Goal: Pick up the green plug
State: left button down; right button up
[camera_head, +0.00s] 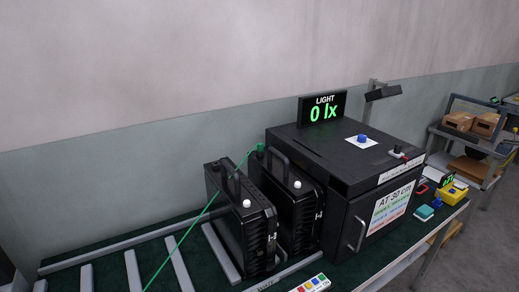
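A small green piece (260,148), which looks like the green plug, shows at the top rear of the black floodlight housing (298,205) nearer the box. It is too small to tell whether it is seated in something or only resting there. Neither of my grippers is in view.
A black test box (345,165) stands right of the housings, with a display (322,109) reading 0 lx. A slotted rack (178,262) lies at left. A yellow device (453,192) and teal block (425,212) sit at right. Shelves (470,150) stand beyond.

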aim_at(261, 147)
jog(key=i+l+u, duration=0.15)
jog(key=l, duration=0.25)
jog(key=i+l+u, duration=0.1)
jog(key=l, duration=0.3)
jog(key=i+l+u, duration=0.15)
jog(key=l, duration=0.25)
